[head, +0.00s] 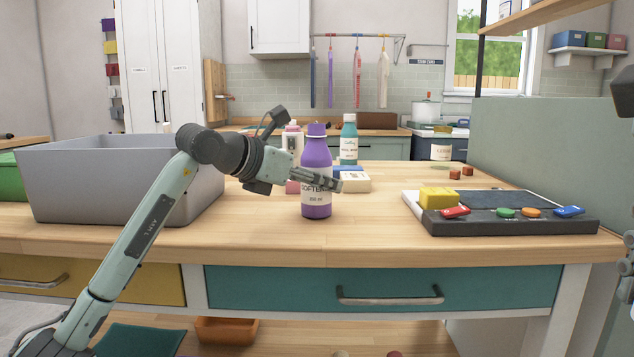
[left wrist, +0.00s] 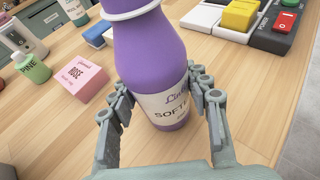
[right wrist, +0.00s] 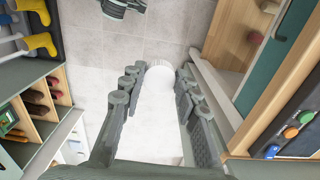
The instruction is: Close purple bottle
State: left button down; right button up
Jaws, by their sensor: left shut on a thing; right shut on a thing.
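The purple bottle (head: 317,160) stands upright on the wooden worktop. Its label reads roughly "SOFTENER". In the left wrist view the bottle (left wrist: 150,55) fills the middle, with a white ring at its neck; its top is cut off there. My left gripper (head: 318,181) is shut around the lower body, one finger on each side over the label. My right gripper (right wrist: 160,85) is shut on a round white cap (right wrist: 160,82) with a ribbed edge, held over the floor beside the worktop. The right gripper is not clearly seen in the head view.
A grey bin (head: 110,190) stands left on the worktop. A pink-white bottle (head: 293,140) and teal bottle (head: 348,140) stand behind the purple one. A dark button panel (head: 510,222) with a yellow block (head: 438,197) lies right. The worktop between bottle and panel is clear.

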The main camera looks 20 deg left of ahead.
pick_arm(q)
jog(key=shift+r, duration=0.1)
jog(key=c, duration=0.7)
grip_release()
jog(key=shift+f, duration=0.2)
jog(key=shift+c, duration=0.2)
jog(key=shift+r, duration=0.2)
jog(key=v, duration=1.2)
jog(key=shift+b, duration=0.4)
jog(key=shift+f, duration=0.1)
